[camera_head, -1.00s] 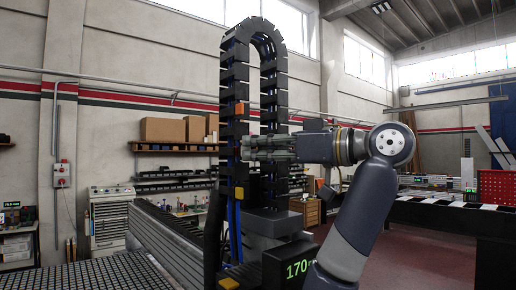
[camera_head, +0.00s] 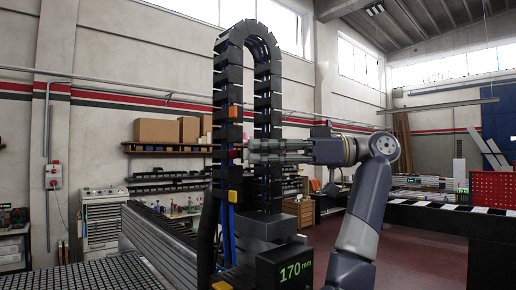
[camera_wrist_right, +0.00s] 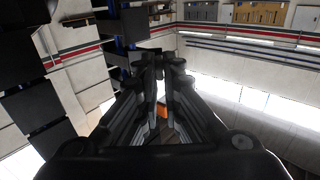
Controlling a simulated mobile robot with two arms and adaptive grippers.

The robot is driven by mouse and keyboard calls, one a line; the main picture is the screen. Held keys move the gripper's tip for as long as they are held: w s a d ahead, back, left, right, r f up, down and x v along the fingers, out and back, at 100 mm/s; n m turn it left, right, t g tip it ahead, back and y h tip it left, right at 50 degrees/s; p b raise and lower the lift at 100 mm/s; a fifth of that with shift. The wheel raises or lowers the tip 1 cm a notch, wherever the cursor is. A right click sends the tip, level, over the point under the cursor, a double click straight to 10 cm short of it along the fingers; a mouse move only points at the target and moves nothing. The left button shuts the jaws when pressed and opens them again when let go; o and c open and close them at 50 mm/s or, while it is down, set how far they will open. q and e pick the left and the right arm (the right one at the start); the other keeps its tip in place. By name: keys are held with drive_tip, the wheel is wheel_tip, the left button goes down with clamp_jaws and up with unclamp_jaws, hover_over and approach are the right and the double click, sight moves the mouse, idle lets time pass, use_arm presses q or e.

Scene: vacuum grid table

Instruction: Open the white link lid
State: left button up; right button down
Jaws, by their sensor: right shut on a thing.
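A black cable chain (camera_head: 228,128) stands upright in the head view, arching over at the top, with blue cables inside. I cannot make out a white lid on it; an orange link part (camera_head: 236,111) and a small red part (camera_head: 237,154) show on its left run. My right gripper (camera_head: 250,151) comes in from the right, its fingers level across the chain, tips by the left run near the red part. In the right wrist view its fingertips (camera_wrist_right: 163,68) are close together, shut on a chain part that they mostly hide. My left gripper is out of view.
A yellow part (camera_head: 233,196) sits lower on the chain. A black box with a "170 mm" display (camera_head: 294,270) stands at its foot. A grid table (camera_head: 85,280) lies at lower left. A dark bench (camera_head: 440,218) is at right. Open floor lies between.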

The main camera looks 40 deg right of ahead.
drive_tip(key=shift+w+d+r+n+g+y+p, duration=0.1)
drive_tip(key=shift+d+n+g+y+p, duration=0.2)
drive_tip(key=shift+n+g+y, duration=0.2)
drive_tip(key=shift+d+r+n+g+y+p, duration=0.15)
drive_tip(key=shift+n+g+y+p, duration=0.2)
drive_tip(key=shift+g, duration=0.25)
drive_tip(key=shift+f, duration=0.15)
drive_tip(key=c, duration=1.8)
unclamp_jaws()
drive_tip(key=shift+o, duration=0.2)
wheel_tip(320, 180, up, 10)
